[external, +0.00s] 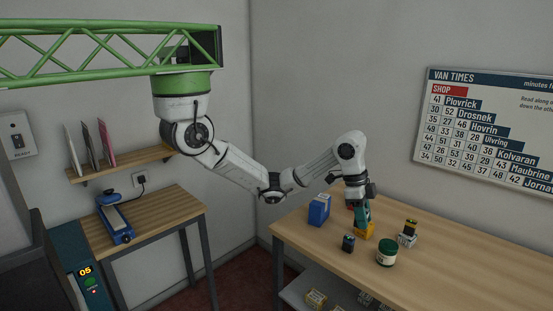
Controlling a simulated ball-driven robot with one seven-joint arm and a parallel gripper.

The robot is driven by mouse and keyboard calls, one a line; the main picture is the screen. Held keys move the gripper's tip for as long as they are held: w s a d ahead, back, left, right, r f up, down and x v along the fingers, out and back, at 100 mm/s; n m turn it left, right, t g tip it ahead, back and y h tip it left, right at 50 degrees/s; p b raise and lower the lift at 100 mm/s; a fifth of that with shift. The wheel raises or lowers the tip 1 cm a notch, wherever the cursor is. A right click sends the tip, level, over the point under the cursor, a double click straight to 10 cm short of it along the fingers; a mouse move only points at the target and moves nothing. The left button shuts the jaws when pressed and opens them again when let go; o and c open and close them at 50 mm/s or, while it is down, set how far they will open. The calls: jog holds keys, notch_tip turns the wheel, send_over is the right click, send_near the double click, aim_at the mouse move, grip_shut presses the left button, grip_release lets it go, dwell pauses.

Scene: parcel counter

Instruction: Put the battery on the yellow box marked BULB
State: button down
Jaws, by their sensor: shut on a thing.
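The yellow box (364,233) stands on the wooden counter, right below my gripper; any marking on it is too small to read. My gripper (361,218) points down with its teal fingers closed low over the top of the yellow box. What it grips is hidden between and behind the fingers, and I cannot tell whether it touches the box. A black block with a copper-yellow top (410,226), looking like a battery, stands on a small whitish box (407,240) to the right. A small dark block (348,243) stands to the left front of the yellow box.
A blue box (319,209) stands to the left on the counter (470,262). A green jar with a white label (386,253) stands in front, close to the yellow box. The counter's right side is clear. Several small boxes lie on the shelf below.

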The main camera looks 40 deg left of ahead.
jog(key=w+a+r+n, duration=0.2)
jog(key=w+a, duration=0.3)
jog(key=a, duration=0.5)
send_near(370, 224)
jog(key=shift+s+d+f+b, duration=0.15)
jog(key=shift+s+d+b, duration=0.1)
jog(key=shift+d, duration=0.15)
jog(key=shift+s+d+f+b, duration=0.1)
jog(key=shift+s+d+f, duration=0.1)
jog(key=shift+d, duration=0.25)
jog(key=shift+w+d+f, duration=0.25)
jog(key=shift+w+f, duration=0.35)
jog(key=shift+f, duration=0.2)
jog(key=shift+f+p, duration=0.5)
jog(key=shift+f, duration=1)
jog(key=shift+f, duration=0.1)
jog(key=c, duration=0.9)
grip_release()
jog(key=shift+t, duration=0.3)
